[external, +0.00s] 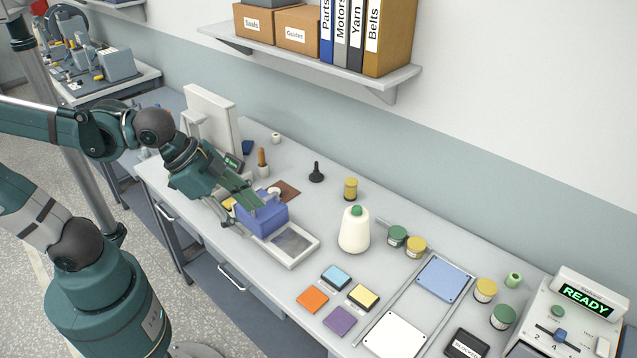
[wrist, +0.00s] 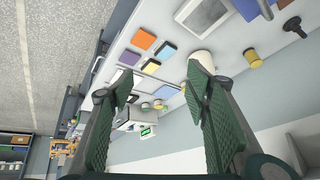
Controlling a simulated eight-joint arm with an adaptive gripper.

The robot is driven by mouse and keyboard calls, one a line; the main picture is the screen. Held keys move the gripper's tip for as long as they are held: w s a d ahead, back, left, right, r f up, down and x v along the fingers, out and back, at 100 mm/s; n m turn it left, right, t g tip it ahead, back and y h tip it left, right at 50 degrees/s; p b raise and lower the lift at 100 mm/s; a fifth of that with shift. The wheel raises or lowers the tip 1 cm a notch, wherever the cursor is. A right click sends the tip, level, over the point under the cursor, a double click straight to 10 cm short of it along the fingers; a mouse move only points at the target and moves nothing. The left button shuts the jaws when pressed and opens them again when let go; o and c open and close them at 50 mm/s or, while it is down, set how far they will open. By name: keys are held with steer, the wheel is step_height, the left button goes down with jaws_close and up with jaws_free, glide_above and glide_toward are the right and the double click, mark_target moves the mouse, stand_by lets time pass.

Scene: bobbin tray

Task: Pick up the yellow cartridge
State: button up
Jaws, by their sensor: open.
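The yellow cartridge (external: 363,296) is a small square block with a yellow top and dark sides. It lies on the bench, front of centre, beside a light blue one (external: 336,277). It also shows in the wrist view (wrist: 151,66), at the top between the fingertips in the picture, but well beyond them. My gripper (external: 252,212) is over the left part of the bench, by a blue box, far to the left of the cartridge. Its fingers are apart in the wrist view (wrist: 160,76), with nothing between them.
Orange (external: 312,300) and purple (external: 340,319) squares lie beside the cartridge. A white cone (external: 354,232) stands behind. A railed tray (external: 408,296) with blue and white plates lies to the right. A blue box (external: 270,219) and pale frame (external: 305,254) are near my gripper.

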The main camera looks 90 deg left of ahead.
steer(key=w+a+r+m+g+p, duration=0.2)
steer(key=w+a+m+p, duration=0.15)
steer(key=w+a, duration=0.65)
steer(key=m+g+p, duration=0.4)
steer(key=m+p, duration=0.3)
steer(key=m, duration=0.4)
glide_above(351, 180)
steer(key=d, duration=0.1)
steer(key=shift+n, duration=0.25)
steer(key=f, duration=1.9)
steer(key=shift+s+d+f, duration=0.1)
steer(key=shift+s+f, duration=0.1)
steer(key=shift+f, duration=0.15)
steer(key=shift+w+a+f, duration=0.25)
steer(key=shift+a+f, duration=0.1)
steer(key=shift+a, duration=0.1)
steer(key=shift+f, duration=0.15)
steer(key=shift+f, duration=1.15)
steer(key=shift+f+p, duration=0.5)
steer(key=shift+f, duration=2.1)
